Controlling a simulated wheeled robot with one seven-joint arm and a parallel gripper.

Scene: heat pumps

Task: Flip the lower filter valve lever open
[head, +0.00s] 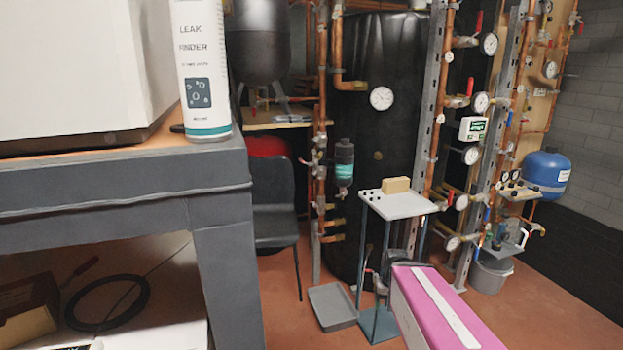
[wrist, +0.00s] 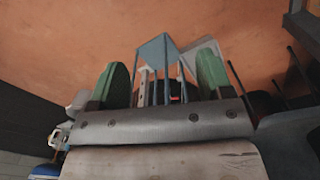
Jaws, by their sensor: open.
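The filter (head: 344,162), a black canister with a teal label band, hangs beside the copper pipe left of the big black tank in the head view. Small reddish fittings show on the pipe beside it, and a small fitting shows under its bottom end. I cannot tell which piece is the lower valve lever or how it is turned. My gripper (wrist: 162,78) shows in the wrist view, with two green fingers spread apart and nothing held between them. The filter cannot be made out in the wrist view.
A small stand (head: 400,204) carries a tan block (head: 396,185) in front of the pipes. A grey tray (head: 333,307) lies on the floor. A dark workbench (head: 120,190) fills the left, with a black chair (head: 275,200) beyond it.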

